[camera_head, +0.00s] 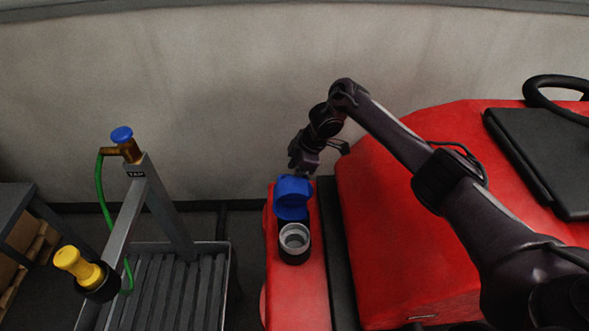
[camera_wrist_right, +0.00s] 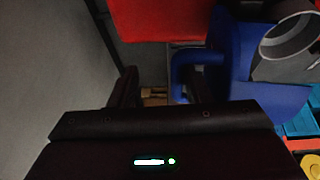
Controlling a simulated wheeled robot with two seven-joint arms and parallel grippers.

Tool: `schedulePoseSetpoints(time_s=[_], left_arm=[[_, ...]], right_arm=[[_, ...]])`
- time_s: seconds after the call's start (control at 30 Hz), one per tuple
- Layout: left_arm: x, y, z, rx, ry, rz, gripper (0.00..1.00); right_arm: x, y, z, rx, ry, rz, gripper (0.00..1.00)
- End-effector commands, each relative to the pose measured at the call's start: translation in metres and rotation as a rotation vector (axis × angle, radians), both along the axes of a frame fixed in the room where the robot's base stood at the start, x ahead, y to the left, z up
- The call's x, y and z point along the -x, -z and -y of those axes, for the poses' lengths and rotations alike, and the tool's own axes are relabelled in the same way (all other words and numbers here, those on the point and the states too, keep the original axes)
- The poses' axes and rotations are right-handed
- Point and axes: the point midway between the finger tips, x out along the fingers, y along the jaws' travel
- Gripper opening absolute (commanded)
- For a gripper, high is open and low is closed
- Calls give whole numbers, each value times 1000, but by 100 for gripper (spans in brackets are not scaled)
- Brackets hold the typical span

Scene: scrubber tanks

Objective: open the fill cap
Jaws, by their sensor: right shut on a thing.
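The blue fill cap (camera_head: 292,188) is on the front of the red scrubber. It stands swung up on the far side of the round grey filler neck (camera_head: 294,239), whose mouth is uncovered. In the right wrist view the cap (camera_wrist_right: 232,65) shows as a blue disc with a looped tab, beside the neck's ring (camera_wrist_right: 290,34). My right gripper (camera_head: 300,169) reaches down behind the cap and is shut on its tab. Its fingers (camera_wrist_right: 160,88) show at the tab in the wrist view; the exact contact is dark. My left gripper is not in view.
The red scrubber body (camera_head: 400,255) with a black seat and steering wheel (camera_head: 560,90) fills the right. A grey wall (camera_head: 220,100) stands close behind my gripper. At left are a tap stand (camera_head: 135,175) with a green hose, a slatted grate and a yellow-and-black fitting (camera_head: 85,270).

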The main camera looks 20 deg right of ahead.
Motion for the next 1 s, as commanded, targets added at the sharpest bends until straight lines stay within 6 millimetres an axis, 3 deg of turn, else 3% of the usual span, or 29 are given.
schedulePoseSetpoints(time_s=[0.07, 0.37, 0.43, 1.0], left_arm=[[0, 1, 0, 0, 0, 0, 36], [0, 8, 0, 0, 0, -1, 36], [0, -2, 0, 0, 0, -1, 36], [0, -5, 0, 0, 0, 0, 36]], right_arm=[[-7, -12, 4, -4, 13, 22, 33], [4, -56, 21, 0, 9, 19, 33], [7, -68, 24, 3, 7, 16, 33], [13, -74, 27, 1, 1, 4, 33]])
